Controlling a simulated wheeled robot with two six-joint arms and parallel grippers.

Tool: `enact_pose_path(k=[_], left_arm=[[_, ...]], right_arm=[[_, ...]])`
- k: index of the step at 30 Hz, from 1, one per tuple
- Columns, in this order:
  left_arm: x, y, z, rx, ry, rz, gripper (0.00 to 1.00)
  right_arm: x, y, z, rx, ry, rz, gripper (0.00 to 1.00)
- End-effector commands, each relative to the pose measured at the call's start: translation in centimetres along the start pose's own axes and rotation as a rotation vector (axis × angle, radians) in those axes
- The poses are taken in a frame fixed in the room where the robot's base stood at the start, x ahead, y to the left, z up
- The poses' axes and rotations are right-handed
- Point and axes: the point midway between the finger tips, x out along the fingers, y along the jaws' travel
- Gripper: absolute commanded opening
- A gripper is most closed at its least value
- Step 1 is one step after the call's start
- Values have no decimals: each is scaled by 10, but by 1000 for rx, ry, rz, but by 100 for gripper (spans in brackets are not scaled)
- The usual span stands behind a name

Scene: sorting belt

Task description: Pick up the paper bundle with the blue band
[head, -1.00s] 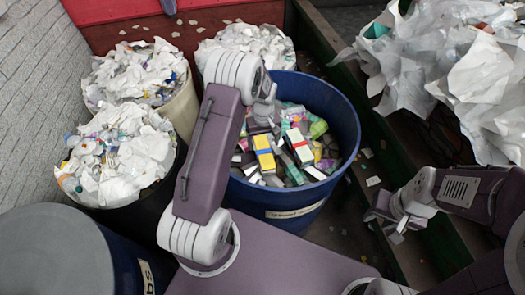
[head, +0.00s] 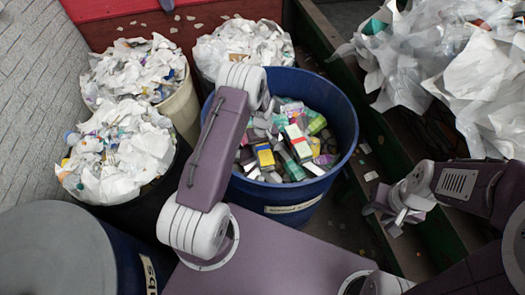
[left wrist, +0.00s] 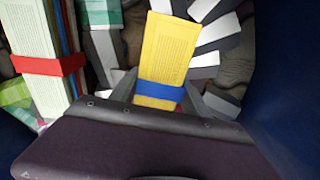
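The paper bundle with the blue band (head: 265,157) is yellow and lies among other waste in the blue bin (head: 350,130). In the left wrist view the same bundle (left wrist: 166,50) points up the picture, its blue band near my gripper. My left gripper (left wrist: 157,98) has its grey fingers on either side of the bundle near the band, apart from each other; whether they touch it is hard to tell. In the head view my left gripper (head: 257,132) is low in the bin, partly hidden by my arm. My right gripper (head: 388,218) is open and empty, right of the bin.
A pale bundle with a red band (head: 298,142) lies right beside the yellow one. Grey boxes and blocks crowd around. Bins of crumpled paper (head: 110,165) stand left and behind. The belt (head: 455,80) at right carries paper heaps.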

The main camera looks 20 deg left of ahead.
Motion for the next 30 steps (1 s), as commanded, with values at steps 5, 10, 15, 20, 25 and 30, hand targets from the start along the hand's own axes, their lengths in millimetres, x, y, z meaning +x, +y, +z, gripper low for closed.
enact_pose_path(k=[5, 10, 15, 20, 25, 30], left_arm=[[-1, 0, 0, 0, 1, 1, 2], [-1, 0, 0, 0, 1, 1, 2], [-11, 1, -1, 0, 3, 2, 2], [-38, 1, -2, 0, 5, 3, 2], [-61, 32, 18, 7, 4, 3, 2], [-85, 66, 39, 6, 3, 3, 2]], right_arm=[[0, 0, 0, 0, 0, 0, 36], [0, 0, 0, 0, 0, 0, 36], [2, 0, 0, 0, 0, 0, 36], [6, 0, 1, 0, 0, 0, 36], [12, 0, 1, 0, 0, 0, 36], [16, 0, 2, 0, 0, 0, 36]])
